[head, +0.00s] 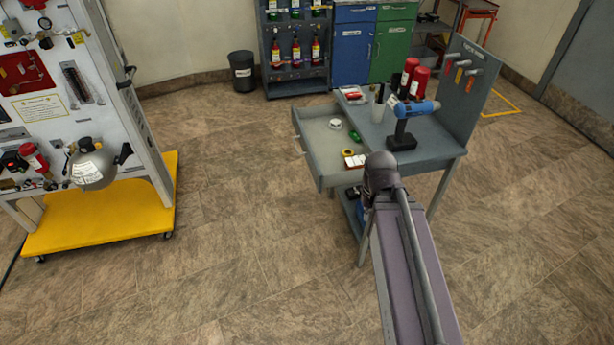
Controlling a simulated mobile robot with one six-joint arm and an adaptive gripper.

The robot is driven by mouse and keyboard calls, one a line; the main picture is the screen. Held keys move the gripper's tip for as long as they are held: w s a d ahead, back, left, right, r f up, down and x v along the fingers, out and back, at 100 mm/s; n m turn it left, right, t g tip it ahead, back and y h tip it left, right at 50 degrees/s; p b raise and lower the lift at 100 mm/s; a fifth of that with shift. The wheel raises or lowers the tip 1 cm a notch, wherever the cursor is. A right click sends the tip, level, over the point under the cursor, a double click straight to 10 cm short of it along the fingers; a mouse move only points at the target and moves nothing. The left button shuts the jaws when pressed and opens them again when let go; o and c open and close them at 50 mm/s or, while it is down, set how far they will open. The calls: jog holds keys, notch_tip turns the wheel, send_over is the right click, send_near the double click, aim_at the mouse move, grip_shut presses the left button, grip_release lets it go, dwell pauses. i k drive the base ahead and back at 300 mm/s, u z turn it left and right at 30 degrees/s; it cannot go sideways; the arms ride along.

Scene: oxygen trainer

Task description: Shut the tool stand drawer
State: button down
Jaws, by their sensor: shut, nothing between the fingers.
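The tool stand (425,150) is a grey bench at centre right with a raised back panel. Its drawer (308,150) is pulled far out to the left, with a handle on its left-hand front. In the drawer lie a white roll (335,124), a green item (355,136), a yellow ring (348,152) and a red-and-white box (355,161). My arm reaches up from the bottom right. My gripper (373,192), at its dark end, is shut and empty by the stand's near side, right of the drawer's near corner. Its fingertips are hard to make out. Contact cannot be told.
A training panel on a yellow base (100,225) stands left. A black bin (242,70) and cabinets stand behind. The floor left of the drawer is clear.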

aim_at(322, 147)
jog(key=i, duration=0.9)
jog(key=z, duration=0.05)
